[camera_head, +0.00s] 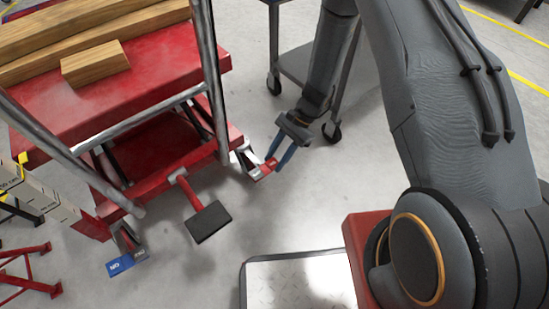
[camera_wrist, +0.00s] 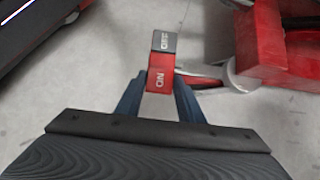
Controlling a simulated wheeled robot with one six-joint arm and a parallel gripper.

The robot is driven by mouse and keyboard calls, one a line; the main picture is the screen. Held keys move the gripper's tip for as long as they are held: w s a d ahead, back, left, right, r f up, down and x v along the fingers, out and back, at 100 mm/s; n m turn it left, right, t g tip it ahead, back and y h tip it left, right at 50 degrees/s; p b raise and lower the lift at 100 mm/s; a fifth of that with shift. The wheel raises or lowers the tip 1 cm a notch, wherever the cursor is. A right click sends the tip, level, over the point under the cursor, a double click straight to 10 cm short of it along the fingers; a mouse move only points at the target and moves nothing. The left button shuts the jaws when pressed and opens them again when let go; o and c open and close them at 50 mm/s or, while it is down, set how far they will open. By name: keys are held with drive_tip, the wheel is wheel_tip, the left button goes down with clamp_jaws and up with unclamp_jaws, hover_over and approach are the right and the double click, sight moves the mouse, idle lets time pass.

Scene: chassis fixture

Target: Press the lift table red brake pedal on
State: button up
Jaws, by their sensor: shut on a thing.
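The red lift table (camera_head: 185,60) stands at the left in the head view. Its red brake pedal (camera_head: 262,172) sticks out low by a caster at its right corner. In the wrist view the pedal's red part (camera_wrist: 161,82) reads ON, and a dark part beyond it (camera_wrist: 164,42) reads OFF. My gripper (camera_head: 277,160) points down at the pedal, with its blue fingers shut on the red ON part. In the wrist view my gripper (camera_wrist: 160,86) has one finger on each side of it. The pedal's tilt cannot be told.
A blue brake pedal (camera_head: 121,265) is at the table's near left corner. A black foot pedal (camera_head: 208,222) on a red lever sticks out between. Wooden beams (camera_head: 95,65) lie on the table. A grey cart (camera_head: 298,62) stands behind my arm. The floor right of the pedal is clear.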

drive_tip(key=shift+w+d+f+g+y+b, duration=0.15)
drive_tip(key=shift+d+f+g+y+b, duration=0.1)
drive_tip(key=shift+f+g+y+b, duration=0.6)
drive_tip(key=shift+r, duration=0.25)
drive_tip(key=o, duration=1.1)
drive_tip(key=shift+c, duration=0.2)
drive_tip(key=p+v, duration=0.3)
drive_tip(key=v, duration=0.4)
drive_tip(key=shift+d+r, duration=0.2)
drive_tip(key=shift+d, duration=0.2)
drive_tip(key=shift+w, duration=0.1)
